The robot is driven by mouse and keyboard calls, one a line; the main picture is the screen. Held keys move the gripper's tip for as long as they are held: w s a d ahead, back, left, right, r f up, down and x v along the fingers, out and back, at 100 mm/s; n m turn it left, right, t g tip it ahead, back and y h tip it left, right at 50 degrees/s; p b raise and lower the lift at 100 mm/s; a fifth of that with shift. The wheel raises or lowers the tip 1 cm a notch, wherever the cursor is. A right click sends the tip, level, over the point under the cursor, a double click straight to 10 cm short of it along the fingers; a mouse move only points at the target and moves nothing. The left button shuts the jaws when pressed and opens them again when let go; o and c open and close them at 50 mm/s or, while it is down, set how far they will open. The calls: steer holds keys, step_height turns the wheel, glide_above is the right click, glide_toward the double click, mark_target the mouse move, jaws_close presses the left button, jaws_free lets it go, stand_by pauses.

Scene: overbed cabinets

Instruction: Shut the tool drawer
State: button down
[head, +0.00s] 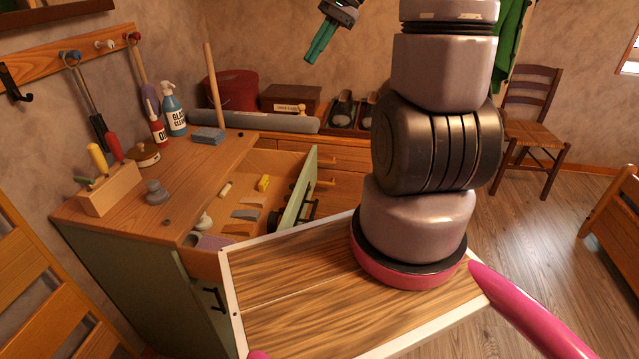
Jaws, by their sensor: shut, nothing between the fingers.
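The tool drawer (299,190) stands pulled out of the green cabinet (140,265) with the wooden top. Its green front faces right, with a dark handle (309,210) on the outer side. Inside lie a yellow block (263,183), a tan piece (246,214) and several other small items. My gripper (318,50), with teal fingers, is shut and empty. It hangs in the air at the top of the head view, above the drawer in the picture and apart from it. My arm and base hide the area right of the drawer.
The cabinet top (185,165) holds a wooden tool block (110,190), a blue spray bottle (173,108), a red bottle (157,128) and a blue sponge (208,135). A lower wooden cabinet (340,160) stands behind. A chair (535,125) is at the back right, with open floor (535,240) before it.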

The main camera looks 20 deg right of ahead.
steer(key=w+d+f+m+y, duration=0.2)
steer(key=w+d+f, duration=0.15)
steer(key=f, duration=0.35)
steer(key=w+d+f+m+t+y, duration=0.1)
steer(key=w+d+f+m+y, duration=0.2)
steer(key=f, duration=0.4)
steer(key=w+d+f+m+y, duration=0.15)
steer(key=d+f, duration=0.25)
steer(key=f, duration=0.4)
steer(key=d+f+m+t+y, duration=0.2)
steer(key=d+f+m+t, duration=0.2)
steer(key=f, duration=0.7)
steer(key=m+t, duration=0.5)
glide_toward(311, 181)
steer(key=shift+h, duration=0.25)
steer(key=x, duration=0.6)
steer(key=shift+a+r, duration=0.2)
steer(key=shift+a, duration=0.25)
steer(key=shift+w, duration=0.1)
